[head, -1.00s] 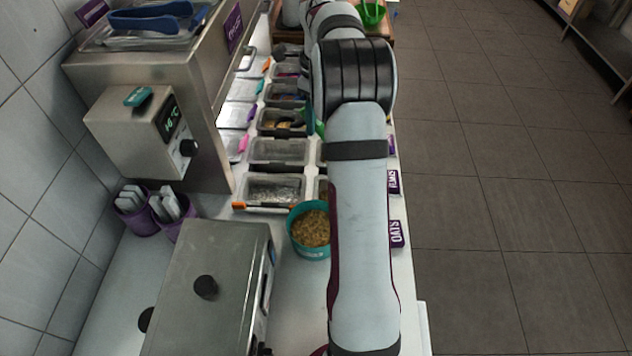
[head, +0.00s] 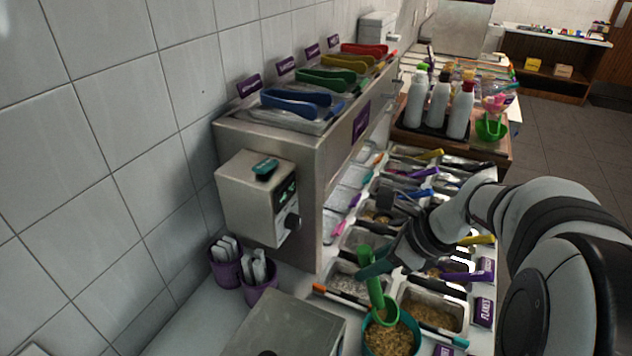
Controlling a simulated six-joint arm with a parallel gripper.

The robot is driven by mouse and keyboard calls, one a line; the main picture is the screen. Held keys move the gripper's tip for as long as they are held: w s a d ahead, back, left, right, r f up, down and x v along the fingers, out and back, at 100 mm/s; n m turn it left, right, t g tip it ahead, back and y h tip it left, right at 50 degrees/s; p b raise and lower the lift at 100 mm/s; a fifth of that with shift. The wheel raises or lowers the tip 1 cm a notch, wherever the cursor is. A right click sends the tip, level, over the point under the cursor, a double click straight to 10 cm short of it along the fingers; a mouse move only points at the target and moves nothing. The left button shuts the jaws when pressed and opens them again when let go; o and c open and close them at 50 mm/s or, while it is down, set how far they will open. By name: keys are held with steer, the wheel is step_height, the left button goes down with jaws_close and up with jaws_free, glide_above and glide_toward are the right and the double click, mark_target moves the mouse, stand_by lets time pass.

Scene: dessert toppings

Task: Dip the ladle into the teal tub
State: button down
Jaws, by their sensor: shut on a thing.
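A green ladle (head: 373,288) hangs nearly upright in the head view, its handle up and its lower end down at the teal tub. The teal tub (head: 366,345) stands at the bottom of the view and holds brown grain-like topping (head: 392,341). My gripper (head: 374,267) is shut on the ladle's handle from the right. The ladle's lower end overlaps the tub's far rim; I cannot tell whether it touches the topping. The tub's near side is cut off by the picture edge.
Topping bins with coloured utensils (head: 432,312) lie right behind the tub. A steel box (head: 285,330) is close on the left. Bottles (head: 440,100) stand on a tray farther back.

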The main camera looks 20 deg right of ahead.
steer(key=s+d+f, duration=0.1)
steer(key=f, duration=0.2)
steer(key=s+f, duration=0.1)
steer(key=f, duration=0.3)
steer(key=s+d+f, duration=0.1)
steer(key=f, duration=0.2)
steer(key=shift+s+d+f, duration=0.1)
steer(key=shift+d+f, duration=0.2)
steer(key=shift+f, duration=0.1)
steer(key=shift+w+a+f+g+h, duration=0.65)
steer(key=shift+w+g+h, duration=0.15)
steer(key=shift+g, duration=0.2)
steer(key=shift+w+a+f+g+h, duration=0.55)
steer(key=shift+w+f+g+h, duration=0.2)
steer(key=shift+g, duration=0.25)
steer(key=shift+r, duration=0.1)
step_height(320, 180, up, 11)
glide_above(385, 310)
steer(key=w+a, duration=0.3)
steer(key=w, duration=0.1)
steer(key=shift+s+d+g+h, duration=0.1)
steer(key=shift+s+g+h, duration=0.1)
steer(key=shift+g+h, duration=0.25)
